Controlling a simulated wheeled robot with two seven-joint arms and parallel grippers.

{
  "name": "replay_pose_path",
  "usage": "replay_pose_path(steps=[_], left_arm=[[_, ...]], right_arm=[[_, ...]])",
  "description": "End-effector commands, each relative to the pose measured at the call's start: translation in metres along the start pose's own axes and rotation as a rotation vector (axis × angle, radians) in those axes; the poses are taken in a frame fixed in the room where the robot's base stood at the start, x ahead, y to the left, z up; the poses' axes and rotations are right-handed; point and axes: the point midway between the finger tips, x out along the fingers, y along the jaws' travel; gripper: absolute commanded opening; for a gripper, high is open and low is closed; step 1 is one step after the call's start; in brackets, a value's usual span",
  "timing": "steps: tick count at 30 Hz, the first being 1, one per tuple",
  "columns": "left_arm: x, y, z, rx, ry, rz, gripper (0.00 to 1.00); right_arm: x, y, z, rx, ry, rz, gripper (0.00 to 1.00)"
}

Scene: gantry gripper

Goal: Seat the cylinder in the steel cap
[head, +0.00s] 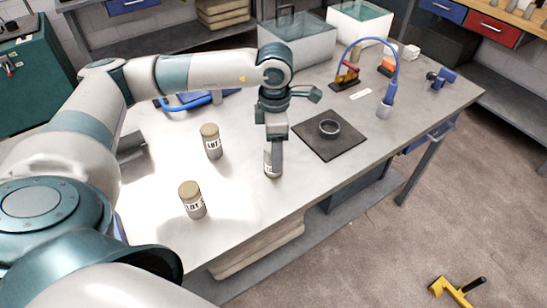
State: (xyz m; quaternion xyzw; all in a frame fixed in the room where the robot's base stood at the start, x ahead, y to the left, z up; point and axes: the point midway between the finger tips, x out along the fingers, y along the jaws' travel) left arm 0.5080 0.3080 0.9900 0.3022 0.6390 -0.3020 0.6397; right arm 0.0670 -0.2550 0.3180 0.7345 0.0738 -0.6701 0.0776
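My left gripper (276,158) points down over a pale labelled cylinder (268,168) near the table's front edge. One finger covers much of this cylinder, and the far finger is hidden, so I cannot tell if the grip is closed on it. The cylinder looks upright, at or close to the tabletop. Two similar cylinders with tan tops and "LOT" labels stand to the left, one farther back (211,141) and one nearer (192,200). The steel cap (329,128), a shallow ring, lies on a dark square mat (335,149) right of the gripper. My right gripper is out of view.
A blue curved hose (393,65) rises behind the mat at the right, near an orange-and-black tool (347,76) and a blue tool (441,77). Clear bins (299,42) stand at the back. The tabletop between the cylinders and the mat is free.

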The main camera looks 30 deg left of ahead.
Motion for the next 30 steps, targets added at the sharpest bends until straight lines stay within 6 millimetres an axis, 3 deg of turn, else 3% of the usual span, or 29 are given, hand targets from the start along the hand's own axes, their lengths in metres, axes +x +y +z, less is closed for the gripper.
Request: replay_pose_path(steps=[5,12,26,30], left_arm=[[0.016,0.0,-0.004,-0.001,0.004,-0.003,0.61],[0.04,0.001,-0.003,0.0,0.001,-0.002,0.61],[0.042,0.001,-0.003,0.0,0.001,-0.001,0.61],[0.041,0.001,-0.003,0.0,0.001,-0.001,0.32]], right_arm=[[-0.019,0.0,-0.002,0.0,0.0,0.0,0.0],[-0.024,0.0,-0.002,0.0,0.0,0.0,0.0],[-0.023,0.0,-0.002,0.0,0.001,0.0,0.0],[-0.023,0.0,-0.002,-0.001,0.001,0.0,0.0]])
